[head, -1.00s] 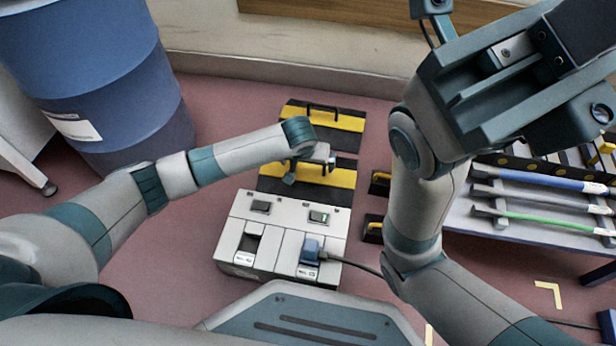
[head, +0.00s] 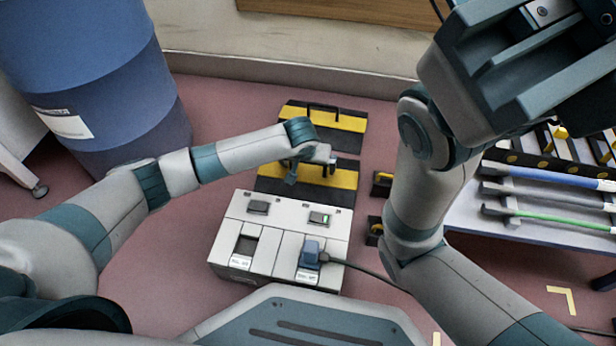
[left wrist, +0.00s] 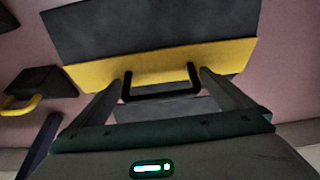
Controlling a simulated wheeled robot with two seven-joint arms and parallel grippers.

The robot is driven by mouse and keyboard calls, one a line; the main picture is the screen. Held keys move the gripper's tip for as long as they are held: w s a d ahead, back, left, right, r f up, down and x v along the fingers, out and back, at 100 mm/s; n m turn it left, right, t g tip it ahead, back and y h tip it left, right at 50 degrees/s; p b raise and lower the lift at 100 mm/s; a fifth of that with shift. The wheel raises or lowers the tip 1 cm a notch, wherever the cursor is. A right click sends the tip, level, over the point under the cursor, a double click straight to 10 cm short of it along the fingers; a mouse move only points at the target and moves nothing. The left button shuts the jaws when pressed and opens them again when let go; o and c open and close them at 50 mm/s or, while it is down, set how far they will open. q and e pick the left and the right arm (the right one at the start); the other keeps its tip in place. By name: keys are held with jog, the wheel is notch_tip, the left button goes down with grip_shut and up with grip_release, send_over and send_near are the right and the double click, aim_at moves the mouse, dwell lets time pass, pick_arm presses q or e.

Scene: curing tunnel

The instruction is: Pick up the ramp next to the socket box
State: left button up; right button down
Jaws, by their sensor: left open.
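The near ramp (head: 345,180), black with a yellow band, lies on the floor directly behind the white socket box (head: 228,238). A second, similar ramp (head: 350,123) with a black handle lies behind it. My left gripper (head: 325,163) is low over the near ramp. In the left wrist view the near ramp's yellow band (left wrist: 215,58) and its black handle (left wrist: 160,95) show. My left gripper (left wrist: 160,90) is open, its fingers one on either side of the handle. Whether they touch it I cannot tell. My right arm rises at the right; its gripper's fingers are not seen.
A blue drum (head: 125,100) stands at the left. Two small black and yellow blocks (head: 381,184) sit right of the ramp. A rack (head: 470,215) with coloured rods is at the right. A plug (head: 310,255) with a dark cable sits in the socket box.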

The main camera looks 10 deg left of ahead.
pick_arm(q)
jog(key=shift+c, duration=0.3)
jog(key=c, duration=1.5)
jog(key=shift+w+r, duration=0.1)
jog(key=c, duration=0.3)
jog(key=shift+c, duration=0.2)
jog(key=shift+r, duration=0.1)
